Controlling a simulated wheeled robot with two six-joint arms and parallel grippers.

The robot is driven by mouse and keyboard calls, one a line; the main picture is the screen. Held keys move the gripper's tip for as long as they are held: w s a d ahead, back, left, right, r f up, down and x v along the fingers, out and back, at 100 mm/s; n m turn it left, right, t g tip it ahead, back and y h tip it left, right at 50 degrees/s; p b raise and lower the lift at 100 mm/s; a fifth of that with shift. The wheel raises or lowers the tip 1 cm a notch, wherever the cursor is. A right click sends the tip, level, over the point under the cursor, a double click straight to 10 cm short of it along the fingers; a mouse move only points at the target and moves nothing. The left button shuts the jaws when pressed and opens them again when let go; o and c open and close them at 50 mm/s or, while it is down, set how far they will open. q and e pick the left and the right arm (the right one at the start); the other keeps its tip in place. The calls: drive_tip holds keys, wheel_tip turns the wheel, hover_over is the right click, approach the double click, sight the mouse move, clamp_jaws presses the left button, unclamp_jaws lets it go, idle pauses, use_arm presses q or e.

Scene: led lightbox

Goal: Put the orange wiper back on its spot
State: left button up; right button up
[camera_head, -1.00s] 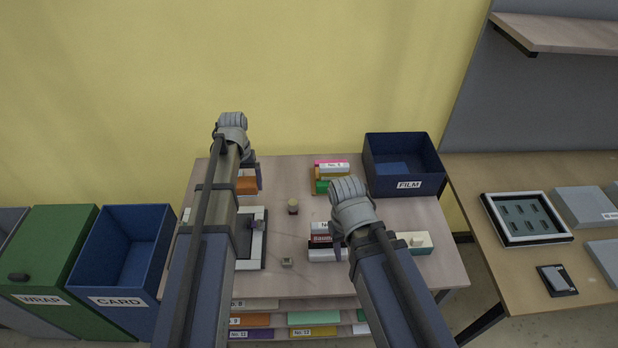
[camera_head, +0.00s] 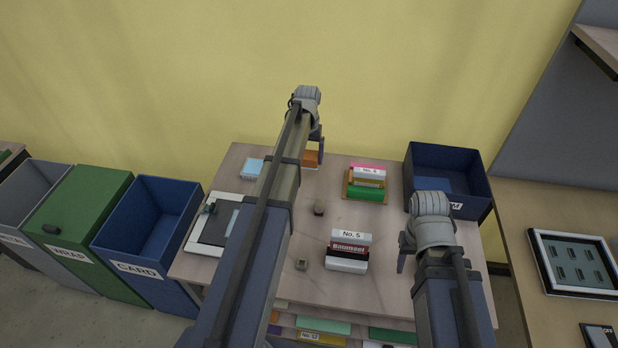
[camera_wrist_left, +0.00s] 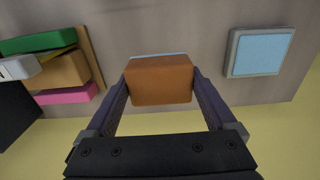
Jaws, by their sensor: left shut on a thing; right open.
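The orange wiper (camera_wrist_left: 160,80) is a block between the two fingers of my left gripper (camera_wrist_left: 160,100) in the left wrist view. My left gripper is shut on it. A thin pale strip shows along the wiper's far edge. In the head view the wiper (camera_head: 311,159) shows at the back of the table, partly hidden by my left gripper (camera_head: 317,145). I cannot tell whether it touches the tabletop. A light blue square pad in a grey frame (camera_wrist_left: 259,52) lies beside it, also seen in the head view (camera_head: 252,168). My right gripper (camera_head: 403,255) is open and empty.
Stacked boxes (camera_head: 366,183) stand right of the wiper, and another stack (camera_head: 348,250) stands nearer. A blue FILM bin (camera_head: 440,160) is at the back right. A lightbox (camera_head: 204,248) is at the left.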

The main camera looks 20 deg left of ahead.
sight(307, 154)
use_arm(q)
drive_tip(key=shift+f+b, duration=3.3)
drive_tip(key=shift+f, duration=0.6)
use_arm(e)
drive_tip(key=shift+f, duration=3.9)
use_arm(q)
drive_tip(key=shift+r, duration=0.15)
use_arm(e)
drive_tip(key=shift+r, duration=0.15)
use_arm(q)
drive_tip(key=o, duration=1)
wheel_tip(307, 154, up, 12)
drive_tip(key=p, duration=1.2)
use_arm(e)
wheel_tip(307, 154, up, 12)
